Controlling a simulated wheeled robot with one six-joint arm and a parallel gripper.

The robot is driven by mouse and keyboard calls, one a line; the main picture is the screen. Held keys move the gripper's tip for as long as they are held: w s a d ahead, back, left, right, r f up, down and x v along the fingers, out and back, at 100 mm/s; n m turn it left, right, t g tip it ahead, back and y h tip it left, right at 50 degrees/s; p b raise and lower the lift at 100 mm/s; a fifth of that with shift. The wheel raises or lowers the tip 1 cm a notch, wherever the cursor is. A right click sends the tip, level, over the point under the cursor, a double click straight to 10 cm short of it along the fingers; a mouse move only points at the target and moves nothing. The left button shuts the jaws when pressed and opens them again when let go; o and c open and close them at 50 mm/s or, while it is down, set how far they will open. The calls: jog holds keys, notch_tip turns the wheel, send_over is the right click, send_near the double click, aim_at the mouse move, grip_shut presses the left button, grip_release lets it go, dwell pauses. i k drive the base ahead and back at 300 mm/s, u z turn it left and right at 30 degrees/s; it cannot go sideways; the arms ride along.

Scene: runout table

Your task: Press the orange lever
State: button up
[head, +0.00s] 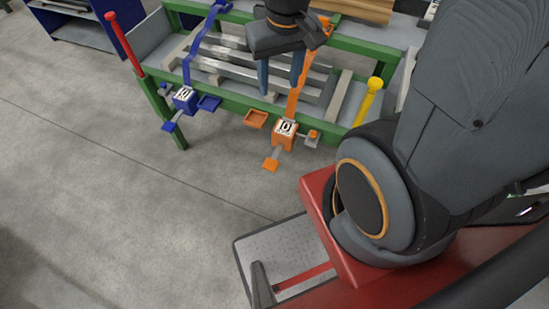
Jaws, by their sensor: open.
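The orange lever (271,164) is a short grey arm with an orange end pad. It sticks out forward and down from an orange box (285,131) with a white label on the table's front rail. My gripper (280,90) points down over the table, behind and above the orange box and apart from the lever.
The green-framed runout table (230,113) holds several metal bars and an orange strap (297,95). A blue box (184,97) with a blue lever (169,126) is to the left. A red post (123,42) and yellow handle (368,100) stand up. Floor in front is clear.

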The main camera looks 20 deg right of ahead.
aim_at(271, 164)
jog(key=u, duration=0.25)
jog(key=k, duration=0.65)
jog(key=u, duration=0.6)
jog(key=k, duration=0.7)
jog(key=z, duration=0.45)
jog(key=i, duration=0.8)
jog(key=z, duration=0.1)
